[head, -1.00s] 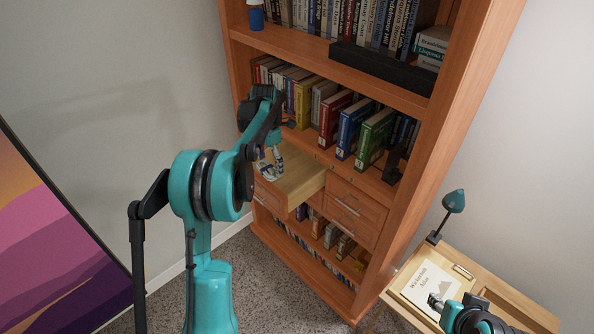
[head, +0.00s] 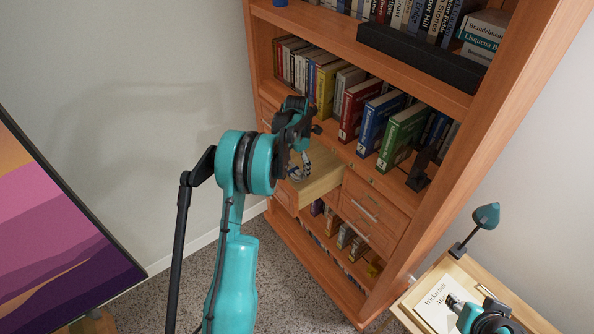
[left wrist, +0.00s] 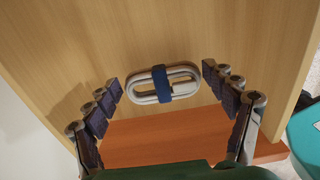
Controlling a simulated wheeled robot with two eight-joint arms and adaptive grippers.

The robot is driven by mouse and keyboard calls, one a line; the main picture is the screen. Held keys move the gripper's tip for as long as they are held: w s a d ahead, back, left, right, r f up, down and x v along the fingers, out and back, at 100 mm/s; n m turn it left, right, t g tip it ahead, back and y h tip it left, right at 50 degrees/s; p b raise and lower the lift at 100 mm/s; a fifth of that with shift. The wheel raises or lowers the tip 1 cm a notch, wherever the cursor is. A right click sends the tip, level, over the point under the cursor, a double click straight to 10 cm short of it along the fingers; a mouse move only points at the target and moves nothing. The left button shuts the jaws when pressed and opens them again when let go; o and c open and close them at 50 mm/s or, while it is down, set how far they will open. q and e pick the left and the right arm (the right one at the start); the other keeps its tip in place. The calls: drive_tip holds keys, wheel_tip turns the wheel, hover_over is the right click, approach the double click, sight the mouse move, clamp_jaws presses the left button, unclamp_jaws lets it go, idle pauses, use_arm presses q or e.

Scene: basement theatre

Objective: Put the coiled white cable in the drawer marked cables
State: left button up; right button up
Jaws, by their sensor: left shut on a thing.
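The coiled white cable (left wrist: 163,84), with a blue strap round its middle, lies between the fingers of my left gripper (left wrist: 164,82) in the left wrist view. Pale wood shows behind the cable. In the head view my left gripper (head: 298,170) hangs over the open pale-wood drawer (head: 322,184) of the bookcase and hides part of it. I cannot read any drawer label. My right gripper (head: 453,303) is small, over the side table; its opening cannot be made out.
The tall orange-brown bookcase (head: 440,205) holds rows of books (head: 370,125) just above the drawer. A shut drawer (head: 366,208) sits right of the open one. A side table (head: 440,270) with a teal lamp (head: 487,216) stands at the right. Carpet (head: 270,280) lies clear in front.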

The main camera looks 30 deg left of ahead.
use_arm(q)
wheel_tip(320, 180, down, 2)
drive_tip(key=shift+f, duration=0.1)
drive_tip(key=shift+f+b, duration=0.15)
drive_tip(key=shift+b, duration=0.15)
drive_tip(key=o, duration=1.1)
drive_tip(key=shift+c, duration=0.2)
